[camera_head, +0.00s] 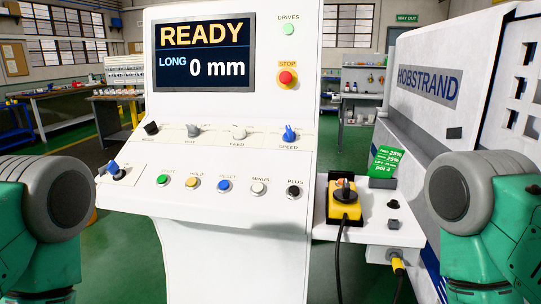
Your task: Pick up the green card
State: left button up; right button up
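The green card (386,162) stands tilted at the back of a small white side shelf, to the right of the control console. It carries white print, partly readable, with percent figures. Its lower edge meets a dark holder or slot on the shelf. Green and grey links of my two arms show at the left and right edges of the head view. Neither of my grippers is in the picture, and nothing of mine touches the card.
The white console (228,240) fills the middle, with a screen reading READY, knobs and coloured buttons. On the side shelf (378,232), a yellow switch box (344,204) with a black cable sits left of the card. A large white machine (428,130) stands close on the right.

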aim_at(387, 159)
jog(key=i+j+z, duration=0.15)
jog(key=z, duration=0.85)
